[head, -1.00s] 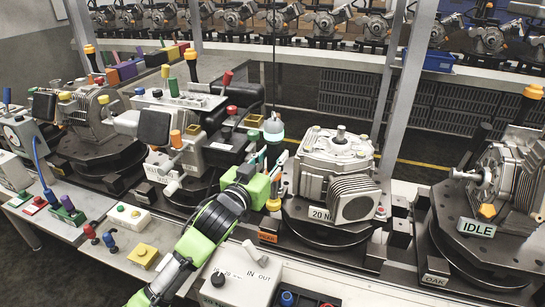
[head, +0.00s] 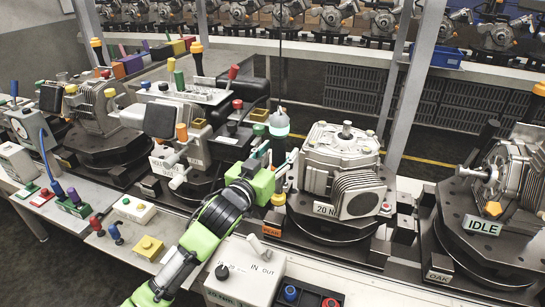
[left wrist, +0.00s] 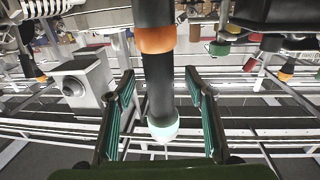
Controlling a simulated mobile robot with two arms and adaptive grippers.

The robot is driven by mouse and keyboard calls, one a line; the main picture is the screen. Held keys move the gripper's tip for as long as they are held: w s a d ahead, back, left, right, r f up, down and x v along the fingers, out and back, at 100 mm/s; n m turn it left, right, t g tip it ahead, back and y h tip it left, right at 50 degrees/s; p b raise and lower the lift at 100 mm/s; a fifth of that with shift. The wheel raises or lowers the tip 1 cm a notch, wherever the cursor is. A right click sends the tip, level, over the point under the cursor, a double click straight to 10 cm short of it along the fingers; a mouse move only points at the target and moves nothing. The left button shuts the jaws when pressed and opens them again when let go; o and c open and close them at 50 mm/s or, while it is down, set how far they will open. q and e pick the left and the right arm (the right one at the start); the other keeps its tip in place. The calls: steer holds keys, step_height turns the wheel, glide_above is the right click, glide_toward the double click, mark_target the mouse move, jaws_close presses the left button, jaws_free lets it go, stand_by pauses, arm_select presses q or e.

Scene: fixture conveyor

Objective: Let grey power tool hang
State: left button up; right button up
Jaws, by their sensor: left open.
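The grey power tool (head: 279,123) hangs upright on a thin cable in the head view, left of the large grey gearbox. Its pale teal end is at the top, by the cable. In the left wrist view the tool (left wrist: 159,85) is dark grey with an orange band and stands between the two fingers, with a gap on each side. My left gripper (head: 276,158) is open around the tool in the head view; its teal finger pads (left wrist: 163,120) are apart in the wrist view. The tool's lower part is partly hidden in the head view. My right gripper is out of view.
The grey gearbox (head: 342,160) on a round dark fixture stands close right of the gripper. A grey control box (head: 243,270) sits in front, below my arm. More fixtures stand at left, and an IDLE one (head: 483,225) at right. A metal post (head: 413,75) rises behind.

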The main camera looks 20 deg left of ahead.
arm_select(q)
steer(key=s+a, duration=0.2)
steer(key=s, duration=1)
steer(key=s+f+g+y, duration=0.1)
steer(key=s+f+g, duration=0.4)
steer(key=f, duration=0.4)
steer(key=s+f+g+y, duration=0.1)
steer(key=s+f+g, duration=0.1)
steer(key=s+f, duration=0.6)
steer(key=s+d+f+g, duration=0.1)
steer(key=s+f+g, duration=0.3)
steer(key=s+f, duration=0.3)
steer(key=s+d+f+g, duration=0.1)
steer(key=s+f+g, duration=0.25)
steer(key=s, duration=0.45)
step_height(320, 180, down, 27)
steer(key=s+b, duration=0.1)
steer(key=s, duration=0.1)
steer(key=s+a+f+g, duration=0.1)
steer(key=s+f, duration=0.7)
steer(key=f, duration=0.1)
steer(key=s+a+f+g+b, duration=0.1)
steer(key=s+a+f, duration=0.1)
steer(key=s+f, duration=0.7)
steer(key=shift+s+a+f+m+b, duration=0.25)
steer(key=shift+f+m+b, duration=0.05)
steer(key=shift+f+m, duration=0.1)
